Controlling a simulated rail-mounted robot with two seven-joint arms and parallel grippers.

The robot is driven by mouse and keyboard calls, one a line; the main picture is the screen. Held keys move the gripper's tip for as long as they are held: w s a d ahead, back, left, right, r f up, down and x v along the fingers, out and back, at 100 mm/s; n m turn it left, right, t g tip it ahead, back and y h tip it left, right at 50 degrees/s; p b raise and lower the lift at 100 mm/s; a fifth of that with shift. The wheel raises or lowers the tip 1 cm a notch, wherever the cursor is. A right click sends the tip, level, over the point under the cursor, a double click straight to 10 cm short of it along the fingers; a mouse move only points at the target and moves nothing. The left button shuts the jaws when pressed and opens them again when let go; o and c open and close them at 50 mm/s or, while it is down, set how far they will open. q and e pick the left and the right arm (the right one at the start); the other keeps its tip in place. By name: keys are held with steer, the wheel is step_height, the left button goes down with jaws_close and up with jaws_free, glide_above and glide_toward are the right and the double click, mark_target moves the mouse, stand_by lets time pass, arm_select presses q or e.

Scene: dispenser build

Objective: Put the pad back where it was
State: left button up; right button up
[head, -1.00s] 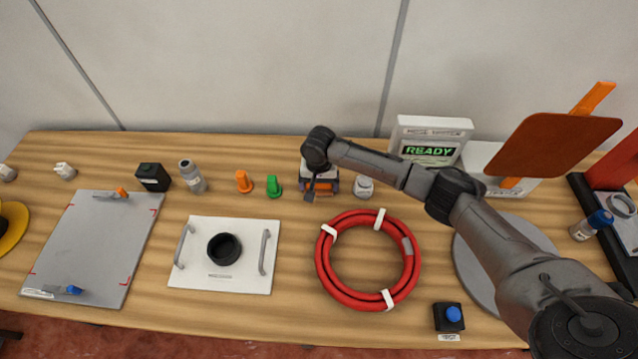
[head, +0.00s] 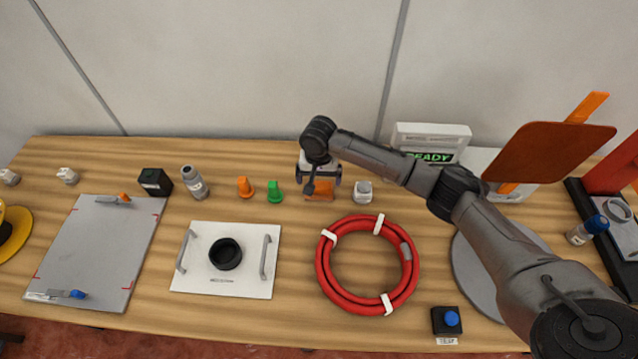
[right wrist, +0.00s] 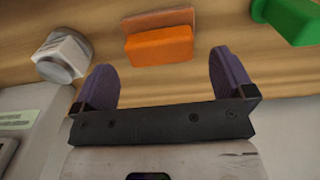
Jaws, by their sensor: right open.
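An orange block (head: 318,191), which I take to be the pad, lies on the wooden table below my right gripper (head: 319,181). In the right wrist view the orange block (right wrist: 160,46) sits against a duller orange-brown piece (right wrist: 158,19). I cannot tell whether the two are one object. My right gripper (right wrist: 165,78) is open, its purple fingers apart with nothing between them. The orange block is beyond the fingertips, roughly centred between them, and not touched. My left gripper is not in view.
A red hose coil (head: 325,270) lies in front. The READY display box (head: 432,139) stands behind my right arm.

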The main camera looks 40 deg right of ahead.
mark_target(319, 185)
step_height(319, 185, up, 6)
steer(key=p, duration=0.1)
steer(key=shift+r, duration=0.25)
stand_by(0.5)
